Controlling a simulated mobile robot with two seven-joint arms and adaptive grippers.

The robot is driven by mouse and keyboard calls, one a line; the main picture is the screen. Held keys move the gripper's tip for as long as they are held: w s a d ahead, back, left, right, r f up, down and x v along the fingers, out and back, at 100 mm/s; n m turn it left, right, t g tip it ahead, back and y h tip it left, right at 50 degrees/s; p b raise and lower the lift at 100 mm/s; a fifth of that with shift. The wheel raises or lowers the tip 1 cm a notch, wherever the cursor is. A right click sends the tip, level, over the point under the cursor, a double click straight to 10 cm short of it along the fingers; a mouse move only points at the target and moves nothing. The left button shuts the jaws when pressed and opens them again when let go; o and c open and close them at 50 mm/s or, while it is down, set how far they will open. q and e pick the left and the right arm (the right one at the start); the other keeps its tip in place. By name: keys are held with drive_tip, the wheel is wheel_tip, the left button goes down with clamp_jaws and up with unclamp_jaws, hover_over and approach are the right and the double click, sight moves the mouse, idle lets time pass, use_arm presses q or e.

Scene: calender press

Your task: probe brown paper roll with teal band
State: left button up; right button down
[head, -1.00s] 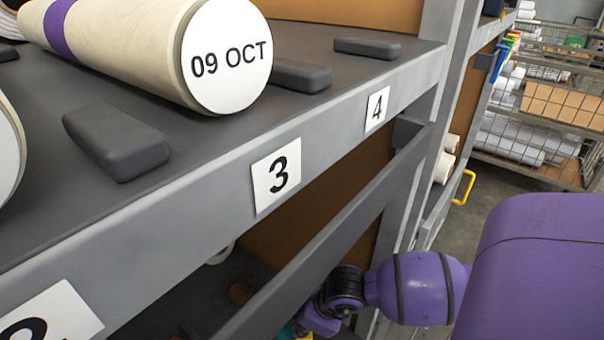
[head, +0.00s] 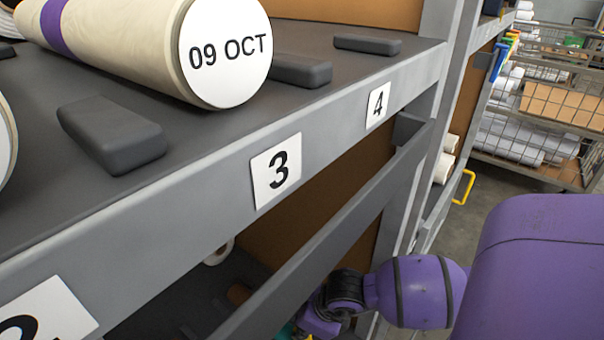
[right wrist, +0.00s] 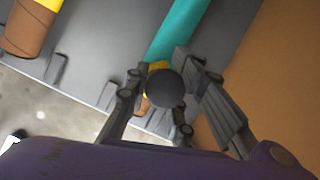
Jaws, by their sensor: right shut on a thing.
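In the right wrist view my right gripper (right wrist: 162,80) is shut on a dark grey round-ended tool (right wrist: 165,90), held between its fingers. Beyond it lies a roll with a wide teal band (right wrist: 178,30). A bit of yellow and brown shows below the teal, partly hidden by the tool and left finger. Whether the tool touches the roll I cannot tell. In the head view my right wrist reaches under the upper shelf, and its gripper is mostly hidden behind the rail. My left gripper is not in view.
A brown roll with a yellow band (right wrist: 30,28) lies at upper left in the right wrist view. In the head view, a cream "09 OCT" roll (head: 225,55) rests on the upper shelf (head: 215,150) among dark blocks. A grey rail (head: 330,240) crosses before the lower bay.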

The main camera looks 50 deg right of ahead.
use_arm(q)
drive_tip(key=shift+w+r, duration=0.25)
use_arm(e)
drive_tip(key=shift+f, duration=0.1)
idle(0.6)
